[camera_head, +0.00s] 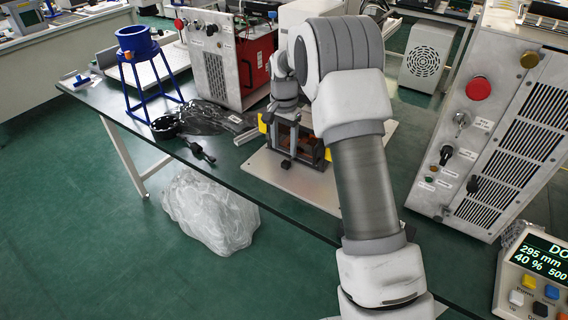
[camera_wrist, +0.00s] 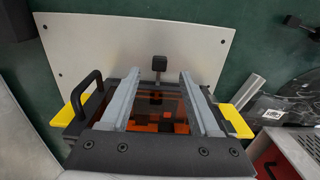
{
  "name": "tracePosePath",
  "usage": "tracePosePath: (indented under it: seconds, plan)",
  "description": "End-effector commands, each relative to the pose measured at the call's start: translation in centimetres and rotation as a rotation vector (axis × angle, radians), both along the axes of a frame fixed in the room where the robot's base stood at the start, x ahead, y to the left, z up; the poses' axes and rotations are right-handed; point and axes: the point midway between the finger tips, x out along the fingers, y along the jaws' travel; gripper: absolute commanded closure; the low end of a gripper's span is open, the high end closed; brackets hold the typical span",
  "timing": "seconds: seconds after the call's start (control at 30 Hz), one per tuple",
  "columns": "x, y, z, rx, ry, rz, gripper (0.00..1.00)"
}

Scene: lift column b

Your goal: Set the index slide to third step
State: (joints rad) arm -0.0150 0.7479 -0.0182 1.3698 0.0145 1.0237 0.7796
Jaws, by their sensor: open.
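The index slide unit (camera_head: 298,146) is a black frame with yellow side tabs, on a pale base plate. My gripper (camera_head: 286,112) is open above the unit, apart from the knob. Step marks cannot be read.
A pale base plate (camera_wrist: 205,40) has clear space around the knob. A black handle (camera_wrist: 87,92) rises beside the frame. A red box (camera_head: 258,62) stands behind left, and a grey panel cabinet (camera_head: 480,120) stands right. Dark film (camera_head: 205,117) and a blue stand (camera_head: 135,45) lie left.

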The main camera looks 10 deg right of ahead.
Motion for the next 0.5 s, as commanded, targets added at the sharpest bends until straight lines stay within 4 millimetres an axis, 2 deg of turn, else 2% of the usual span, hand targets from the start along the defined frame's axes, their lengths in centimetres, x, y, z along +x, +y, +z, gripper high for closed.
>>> tracePosePath:
  seconds: [0.03, 0.2, 0.33, 0.5]
  plan:
    - [-0.1, 0.0, -1.4, 0.0, 0.006, 0.0, 0.38]
    - [-0.1, 0.0, -4.5, 0.0, 0.003, 0.0, 0.38]
    - [-0.1, 0.0, -6.0, 0.0, 0.003, 0.0, 0.38]
    - [0.0, 0.0, -6.7, 0.0, 0.0, 0.0, 0.38]
